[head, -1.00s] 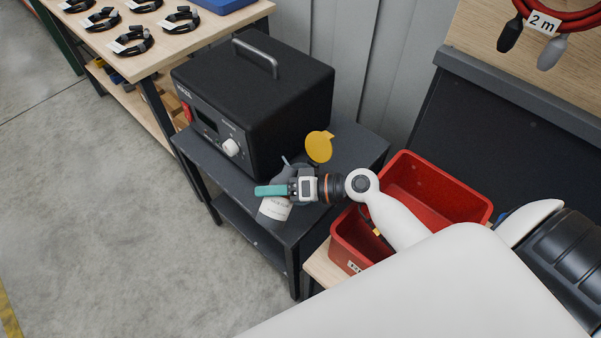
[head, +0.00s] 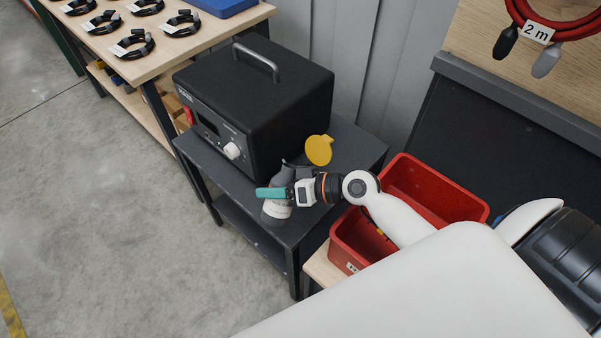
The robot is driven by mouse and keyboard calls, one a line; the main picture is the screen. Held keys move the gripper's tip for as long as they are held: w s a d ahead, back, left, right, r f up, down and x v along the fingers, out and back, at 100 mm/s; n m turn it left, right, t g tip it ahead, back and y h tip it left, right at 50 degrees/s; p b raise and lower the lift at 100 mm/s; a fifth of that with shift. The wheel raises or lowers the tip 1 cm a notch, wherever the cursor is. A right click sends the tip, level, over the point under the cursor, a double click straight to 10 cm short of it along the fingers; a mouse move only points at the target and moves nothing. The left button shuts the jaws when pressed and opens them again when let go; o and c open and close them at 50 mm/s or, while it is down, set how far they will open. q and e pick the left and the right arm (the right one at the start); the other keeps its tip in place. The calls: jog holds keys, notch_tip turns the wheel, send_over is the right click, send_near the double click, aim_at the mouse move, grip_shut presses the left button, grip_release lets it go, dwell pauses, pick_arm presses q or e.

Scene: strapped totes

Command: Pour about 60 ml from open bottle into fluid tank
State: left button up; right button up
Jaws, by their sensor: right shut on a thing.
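The open bottle (head: 277,210), grey with a white label, is in my right gripper (head: 276,193), whose teal fingers are shut across it. The bottle is held over the dark cart top near its front edge, with its narrow upper end towards the black machine. It looks tilted; whether liquid flows cannot be told. A round yellow lid (head: 318,150) stands raised just behind my gripper, apparently the fluid tank's open lid. The tank body and its opening are mostly hidden behind my wrist and the bottle. My left gripper is not in view.
The black machine (head: 255,100) with a handle fills the cart's (head: 355,150) left part. A red bin (head: 440,185) lies under my right forearm. A wooden table (head: 165,55) with several coiled cables stands at upper left. The floor at left is clear.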

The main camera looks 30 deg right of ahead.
aim_at(273, 205)
jog(key=f+n+h, duration=0.1)
jog(key=f, duration=0.1)
jog(key=a+f+n+b, duration=0.1)
jog(key=f, duration=0.1)
jog(key=f+n+t+h, duration=0.1)
jog(key=f, duration=0.1)
jog(key=shift+s+a+h, duration=0.2)
jog(key=shift+s+h, duration=0.1)
jog(key=shift+s, duration=0.05)
jog(key=shift+r+n+p, duration=0.4)
jog(key=shift+r+p, duration=0.05)
jog(key=shift+p, duration=0.2)
jog(key=shift+a+r+n+t+h+p, duration=0.1)
jog(key=shift+n+t+h+p, duration=0.4)
jog(key=shift+p, duration=0.3)
